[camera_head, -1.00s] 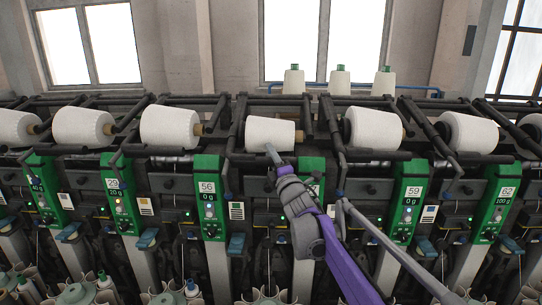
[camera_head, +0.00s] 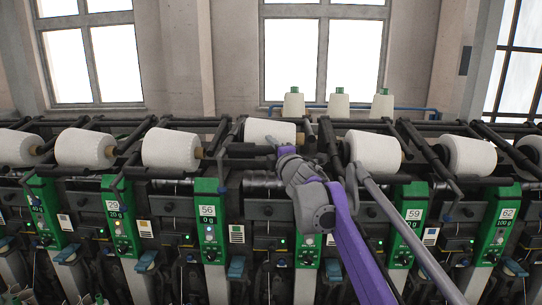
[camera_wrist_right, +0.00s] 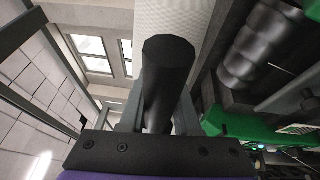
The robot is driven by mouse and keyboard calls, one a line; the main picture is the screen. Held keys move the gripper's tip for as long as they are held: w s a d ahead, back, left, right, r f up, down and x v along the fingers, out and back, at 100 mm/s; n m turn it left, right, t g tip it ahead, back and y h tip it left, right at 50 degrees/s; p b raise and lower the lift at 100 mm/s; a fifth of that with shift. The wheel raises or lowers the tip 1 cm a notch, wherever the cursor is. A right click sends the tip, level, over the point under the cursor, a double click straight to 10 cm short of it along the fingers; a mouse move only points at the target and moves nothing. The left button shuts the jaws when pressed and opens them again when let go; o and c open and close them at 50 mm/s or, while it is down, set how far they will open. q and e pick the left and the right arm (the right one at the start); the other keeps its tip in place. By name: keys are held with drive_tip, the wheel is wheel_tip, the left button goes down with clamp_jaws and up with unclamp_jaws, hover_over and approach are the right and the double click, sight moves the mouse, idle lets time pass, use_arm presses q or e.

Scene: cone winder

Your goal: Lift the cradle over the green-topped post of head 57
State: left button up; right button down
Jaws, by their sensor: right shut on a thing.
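My right gripper (camera_head: 276,144) is at the cradle (camera_head: 242,150) of the head whose green-topped post (camera_head: 308,246) stands between those marked 56 and 59. My arm hides this post's label. In the right wrist view, the gripper (camera_wrist_right: 160,118) is shut on the cradle's dark round handle (camera_wrist_right: 168,62). The white cone (camera_head: 270,131) on this cradle sits higher than the neighbouring cones, and a dark drum (camera_head: 262,182) shows below it. The cone also shows behind the handle in the right wrist view (camera_wrist_right: 205,18). My left gripper is not in view.
Neighbouring cones (camera_head: 171,149) and (camera_head: 372,151) sit low on either side, with dark cradle arms close by. Green posts marked 56 (camera_head: 209,222) and 59 (camera_head: 409,222) flank the head. Several white cones with green tops (camera_head: 339,106) stand behind the machine.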

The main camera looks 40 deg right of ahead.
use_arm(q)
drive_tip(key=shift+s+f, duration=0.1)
use_arm(e)
drive_tip(key=shift+f, duration=0.2)
drive_tip(key=c, duration=0.6)
unclamp_jaws()
drive_tip(key=shift+s, duration=0.1)
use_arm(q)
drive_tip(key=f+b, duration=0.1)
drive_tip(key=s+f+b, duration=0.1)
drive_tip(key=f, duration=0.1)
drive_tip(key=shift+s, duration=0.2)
use_arm(e)
drive_tip(key=v, duration=1)
drive_tip(key=shift+s+a+f, duration=0.1)
drive_tip(key=shift+s, duration=0.2)
